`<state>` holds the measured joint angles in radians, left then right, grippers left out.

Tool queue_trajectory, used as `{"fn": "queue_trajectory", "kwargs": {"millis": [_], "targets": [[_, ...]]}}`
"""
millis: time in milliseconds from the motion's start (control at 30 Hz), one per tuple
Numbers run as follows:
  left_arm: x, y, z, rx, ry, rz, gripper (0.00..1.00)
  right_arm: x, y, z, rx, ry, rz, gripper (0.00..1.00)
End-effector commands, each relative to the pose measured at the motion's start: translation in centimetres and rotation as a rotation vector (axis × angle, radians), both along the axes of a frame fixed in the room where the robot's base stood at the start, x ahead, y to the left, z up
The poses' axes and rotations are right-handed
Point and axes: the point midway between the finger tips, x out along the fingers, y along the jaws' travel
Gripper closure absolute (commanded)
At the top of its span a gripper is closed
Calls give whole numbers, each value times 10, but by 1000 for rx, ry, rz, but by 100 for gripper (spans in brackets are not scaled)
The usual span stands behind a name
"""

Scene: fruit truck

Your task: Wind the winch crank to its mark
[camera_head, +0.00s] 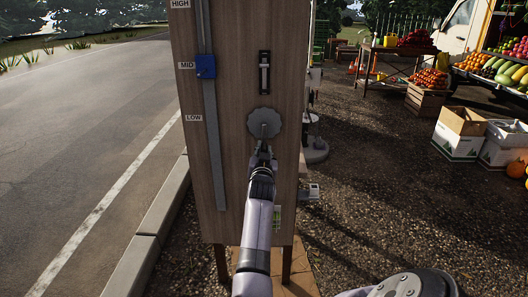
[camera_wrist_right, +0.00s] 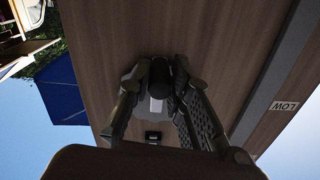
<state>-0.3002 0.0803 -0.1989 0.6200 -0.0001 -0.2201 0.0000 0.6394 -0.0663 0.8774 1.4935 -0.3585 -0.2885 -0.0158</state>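The winch crank (camera_head: 257,118) is a grey scalloped disc on the front of a wooden panel (camera_head: 240,180). My right gripper (camera_head: 263,148) reaches up to it from below. In the right wrist view the two fingers (camera_wrist_right: 160,85) close around a dark knob in front of the grey disc, and seem to touch it on both sides. Left of the crank, a blue slider (camera_head: 205,66) sits on a grey vertical rail (camera_head: 213,130), level with the MID label (camera_head: 186,65). HIGH (camera_head: 180,4) is above and LOW (camera_head: 194,117) below. My left gripper is not in view.
A slotted switch plate (camera_head: 264,73) is above the crank. The panel stands on legs at a kerb, with road to the left. Cardboard boxes (camera_head: 459,133) and fruit stands (camera_head: 404,50) are well off to the right. Gravel ground between is open.

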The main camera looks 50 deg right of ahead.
Motion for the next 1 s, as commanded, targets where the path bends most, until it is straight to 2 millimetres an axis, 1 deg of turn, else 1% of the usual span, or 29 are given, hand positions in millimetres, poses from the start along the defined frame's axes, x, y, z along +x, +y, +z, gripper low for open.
{"fn": "queue_trajectory", "kwargs": {"millis": [33, 267, 533, 600, 667, 733, 1000], "targets": [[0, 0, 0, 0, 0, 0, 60, 0, 1, -1, 1, 3, 1, 78], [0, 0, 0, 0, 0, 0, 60, 0, 0, 0, -1, 0, 0, 62], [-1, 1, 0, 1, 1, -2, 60, 0, 0, 1, -3, -1, 0, 62], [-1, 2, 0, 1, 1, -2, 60, 0, 0, 4, -4, -2, -1, 62], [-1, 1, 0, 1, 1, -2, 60, 0, -1, 9, -5, -3, -1, 62], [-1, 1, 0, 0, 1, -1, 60, 0, 0, 19, -4, -4, -1, 62], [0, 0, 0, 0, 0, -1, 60, 0, 0, 72, -5, -3, -1, 62]]}}
